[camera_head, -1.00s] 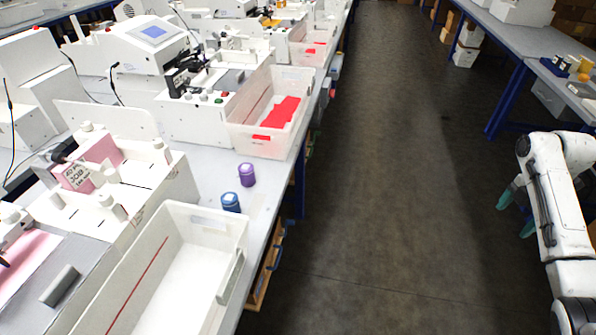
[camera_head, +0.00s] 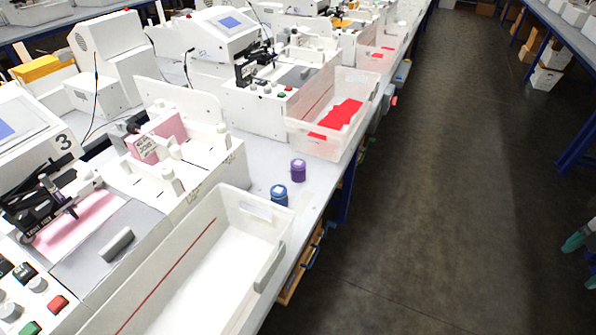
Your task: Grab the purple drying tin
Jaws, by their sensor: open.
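The purple drying tin (camera_head: 298,170) stands upright on the grey bench near its aisle-side edge, between two white bins. A blue tin (camera_head: 279,195) stands just in front of it, a little to the left. My gripper (camera_head: 581,262) shows only as teal fingertips at the right edge of the view, spread apart and empty. It is over the aisle, far to the right of the purple tin. The rest of the gripper and the arm are out of frame.
A large empty white bin (camera_head: 272,215) lies in front of the tins. A translucent bin with red pieces (camera_head: 372,82) lies behind them. White plotter machines (camera_head: 190,190) fill the left. The aisle floor (camera_head: 440,200) is clear.

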